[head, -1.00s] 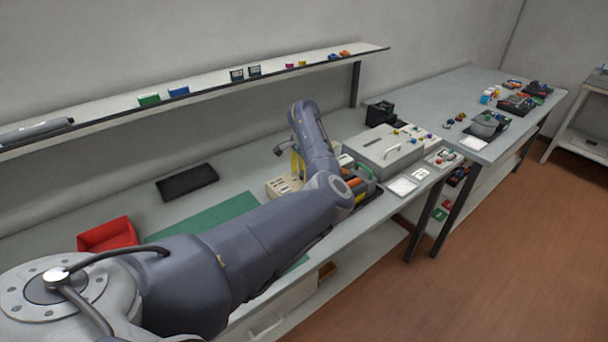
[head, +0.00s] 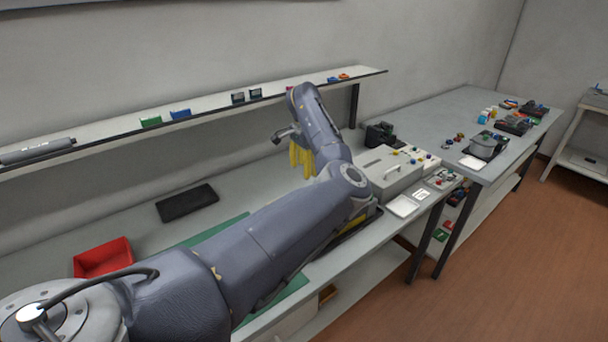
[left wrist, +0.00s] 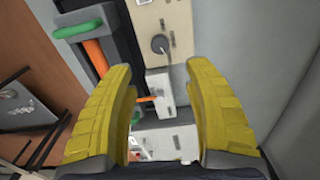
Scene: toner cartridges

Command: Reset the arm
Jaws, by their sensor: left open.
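My left arm reaches over the workbench from the left in the head view. Its gripper (head: 301,160) has yellow fingers that point down above the bench, partly hidden by my own arm link. In the left wrist view the two yellow fingers of the left gripper (left wrist: 164,150) stand well apart with nothing between them. Below them are a beige block with a dark round knob (left wrist: 160,44) and a dark holder with an orange bar (left wrist: 96,56). My right gripper is not in view.
A red bin (head: 103,258), a black tray (head: 187,203) and a green mat (head: 290,290) lie on the workbench. A long shelf (head: 215,111) runs behind. A second table (head: 425,110) stands beyond.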

